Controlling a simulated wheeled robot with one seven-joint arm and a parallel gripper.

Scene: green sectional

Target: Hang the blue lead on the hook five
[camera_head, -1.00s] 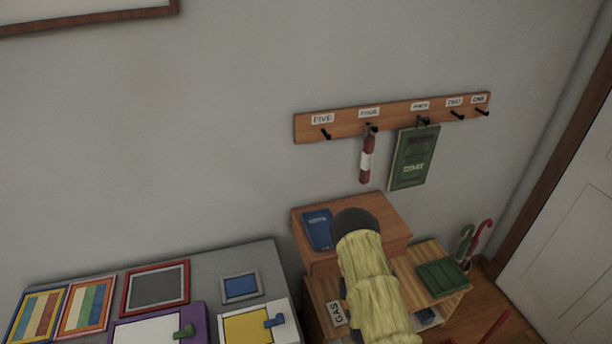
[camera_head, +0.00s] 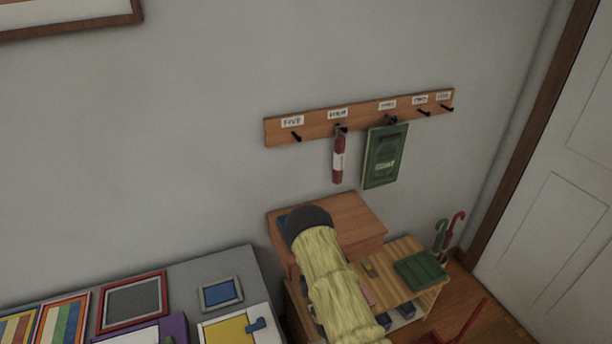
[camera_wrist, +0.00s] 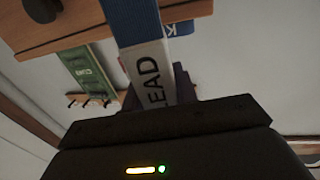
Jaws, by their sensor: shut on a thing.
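The blue lead (camera_wrist: 130,22) shows in the wrist view as a blue strap with a white label reading LEAD. My gripper (camera_wrist: 155,100) is shut on it, and the strap runs up between the jaws; the fingertips are mostly hidden. In the head view my yellow-sleeved arm covers the gripper and the lead, in front of the wooden cabinet. Hook five (camera_head: 297,137) is the leftmost hook on the wooden rail (camera_head: 312,127), under the FIVE label, and is empty.
A red item (camera_head: 338,160) hangs on hook four and a green book (camera_head: 385,156) on hook three. Hooks two and one are bare. The wooden cabinet (camera_head: 350,225) stands below the rail. Umbrellas (camera_head: 448,235) stand at the right. A grey table (camera_head: 240,265) with frames is at the left.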

